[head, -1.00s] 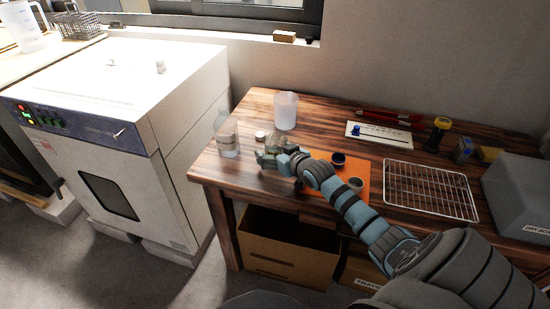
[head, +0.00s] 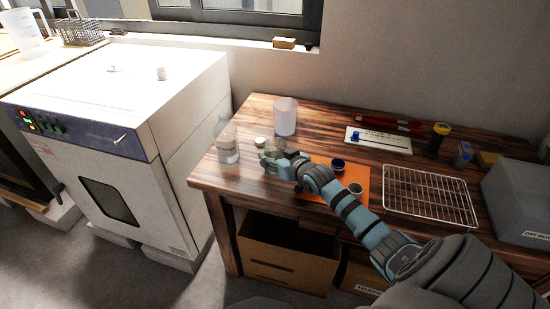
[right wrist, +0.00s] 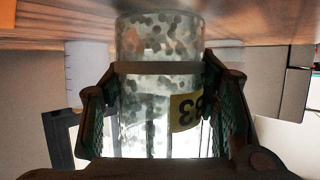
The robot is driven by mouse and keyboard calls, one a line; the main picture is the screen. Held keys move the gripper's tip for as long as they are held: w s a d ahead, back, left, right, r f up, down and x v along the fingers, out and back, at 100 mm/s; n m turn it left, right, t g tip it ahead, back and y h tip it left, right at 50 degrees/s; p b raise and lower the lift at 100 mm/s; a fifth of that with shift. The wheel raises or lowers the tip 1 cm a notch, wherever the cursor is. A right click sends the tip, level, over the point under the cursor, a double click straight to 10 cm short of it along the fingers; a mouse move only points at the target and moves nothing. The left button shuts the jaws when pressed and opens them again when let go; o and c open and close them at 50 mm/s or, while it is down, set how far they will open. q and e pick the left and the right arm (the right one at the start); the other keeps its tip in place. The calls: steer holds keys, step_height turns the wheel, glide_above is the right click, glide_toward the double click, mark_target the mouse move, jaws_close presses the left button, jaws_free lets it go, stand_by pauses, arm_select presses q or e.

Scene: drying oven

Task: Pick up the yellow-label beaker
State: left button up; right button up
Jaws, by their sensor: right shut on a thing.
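The yellow-label beaker (right wrist: 158,95) is clear speckled glass and fills the middle of the right wrist view, between the two fingers. Its yellow label (right wrist: 186,110) has dark marks that appear upside down and is partly covered by the right-hand finger. My right gripper (head: 268,157) is shut on the beaker near the left part of the wooden table. In the head view the beaker is mostly hidden by the gripper. I cannot tell whether its base touches the table. My left gripper is not in view.
On the wooden table (head: 330,120), a clear bottle (head: 227,150) stands left of my gripper and a white plastic beaker (head: 285,117) behind it. An orange mat (head: 376,178) with small cups, a wire rack (head: 430,193) and a grey box (head: 518,200) lie to the right.

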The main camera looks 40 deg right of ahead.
step_height(320, 180, up, 24)
steer(key=p, duration=1.1)
steer(key=shift+f, duration=0.2)
